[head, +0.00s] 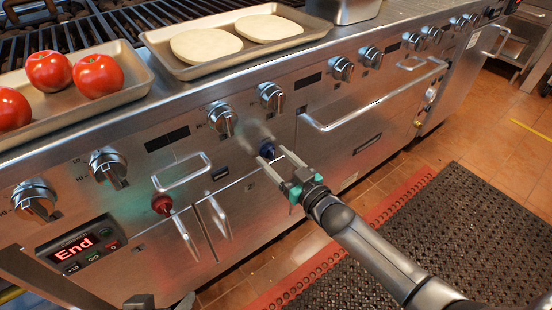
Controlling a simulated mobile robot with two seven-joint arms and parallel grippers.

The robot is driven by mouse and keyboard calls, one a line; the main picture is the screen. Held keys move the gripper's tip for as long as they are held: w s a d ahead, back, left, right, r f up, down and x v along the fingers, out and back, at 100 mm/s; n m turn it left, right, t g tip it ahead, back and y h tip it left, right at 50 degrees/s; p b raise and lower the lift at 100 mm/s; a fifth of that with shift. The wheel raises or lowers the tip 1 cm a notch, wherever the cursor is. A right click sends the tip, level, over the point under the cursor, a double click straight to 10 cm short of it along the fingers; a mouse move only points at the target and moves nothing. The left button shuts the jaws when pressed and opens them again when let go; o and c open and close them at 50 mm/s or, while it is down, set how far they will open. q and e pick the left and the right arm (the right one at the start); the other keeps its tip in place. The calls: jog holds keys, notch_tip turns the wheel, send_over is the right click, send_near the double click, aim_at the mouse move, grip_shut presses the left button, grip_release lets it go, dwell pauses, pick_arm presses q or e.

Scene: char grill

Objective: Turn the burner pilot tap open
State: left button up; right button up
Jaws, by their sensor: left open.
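A dark blue knob (267,153) sits on the steel front panel, below the row of burner knobs. A red knob (162,204) sits further left on the same panel. No readable label shows which one is the pilot tap. My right gripper (271,154) is at the blue knob, with its two fingers apart and their tips beside the knob's lower edge. I cannot tell whether they touch or grip it. Only a small dark part of my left gripper (140,301) shows at the bottom edge, away from the panel; its fingers are mostly cut off.
Silver burner knobs (222,119) line the panel above. Towel-bar handles (182,172) stick out near the red knob. A tray with tomatoes (128,88) and a tray with flat round breads (160,45) stand on top. A display (75,247) reads "End". A black mat (430,240) lies on the floor.

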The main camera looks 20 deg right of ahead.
grip_shut()
dwell(0.3)
